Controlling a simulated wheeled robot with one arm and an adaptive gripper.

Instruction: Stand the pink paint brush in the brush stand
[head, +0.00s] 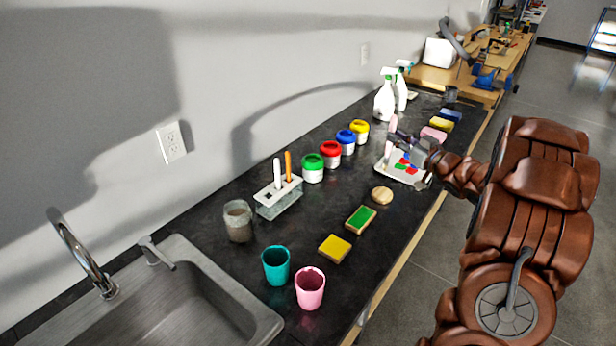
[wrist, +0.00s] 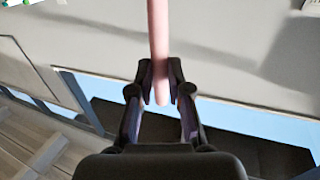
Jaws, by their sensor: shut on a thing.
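The pink paint brush (wrist: 158,40) is between the fingers of my gripper (wrist: 160,88) in the wrist view, its rounded end just past the fingertips. In the head view the brush (head: 390,133) shows roughly upright, held above the paint palette by my gripper (head: 396,138). The brush stand (head: 278,198) is on the dark counter, left of my gripper. It has a white top plate with holes, and a white brush (head: 277,173) and an orange brush (head: 288,166) stand in it. My gripper is apart from the stand.
Paint jars with green (head: 313,168), red (head: 330,154), blue and yellow lids stand between the stand and the palette (head: 396,178). A murky glass jar (head: 238,221), teal cup (head: 276,265) and pink cup (head: 310,288) are nearer. Spray bottles (head: 384,100) stand behind. A sink (head: 190,300) is at lower left.

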